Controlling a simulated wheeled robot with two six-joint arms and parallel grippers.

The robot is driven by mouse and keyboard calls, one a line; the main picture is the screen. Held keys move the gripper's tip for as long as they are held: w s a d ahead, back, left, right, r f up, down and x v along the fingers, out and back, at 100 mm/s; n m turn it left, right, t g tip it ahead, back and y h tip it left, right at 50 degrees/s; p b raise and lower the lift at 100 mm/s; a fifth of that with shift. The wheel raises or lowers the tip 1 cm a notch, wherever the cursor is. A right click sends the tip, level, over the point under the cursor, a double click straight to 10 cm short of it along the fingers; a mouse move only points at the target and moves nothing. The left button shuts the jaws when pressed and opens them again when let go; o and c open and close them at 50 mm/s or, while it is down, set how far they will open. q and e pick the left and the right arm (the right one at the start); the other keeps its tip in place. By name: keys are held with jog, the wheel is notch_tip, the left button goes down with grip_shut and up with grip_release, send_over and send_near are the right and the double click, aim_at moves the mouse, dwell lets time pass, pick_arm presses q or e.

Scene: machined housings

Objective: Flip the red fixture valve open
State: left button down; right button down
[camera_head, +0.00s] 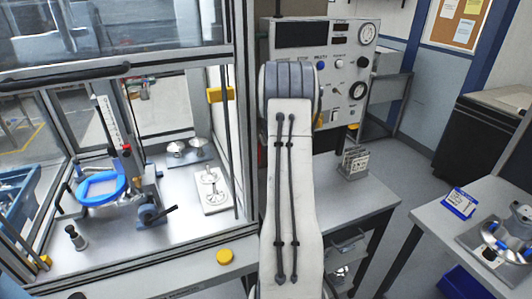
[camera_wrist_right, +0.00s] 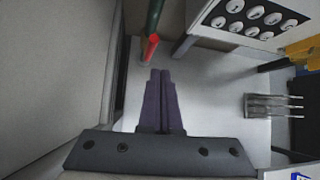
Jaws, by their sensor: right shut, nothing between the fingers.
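A red lever, which looks like the valve handle (camera_wrist_right: 151,46), shows in the right wrist view at the lower end of a dark green pipe (camera_wrist_right: 155,14). My right gripper (camera_wrist_right: 161,72) is shut and empty, its dark fingers together. Its tips appear just below the red lever in the picture; I cannot tell whether they touch. In the head view my right arm stands upright in the middle and covers its gripper and the lever. My left gripper is in neither view.
A grey control panel (camera_head: 342,70) stands behind my arm. A slotted metal block (camera_head: 353,163) sits on the grey bench (camera_head: 335,192). A framed glass enclosure with a blue-ringed fixture (camera_head: 101,187) is at left. A side table (camera_head: 430,218) is at right.

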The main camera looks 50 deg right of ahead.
jog(key=shift+v, duration=1.6)
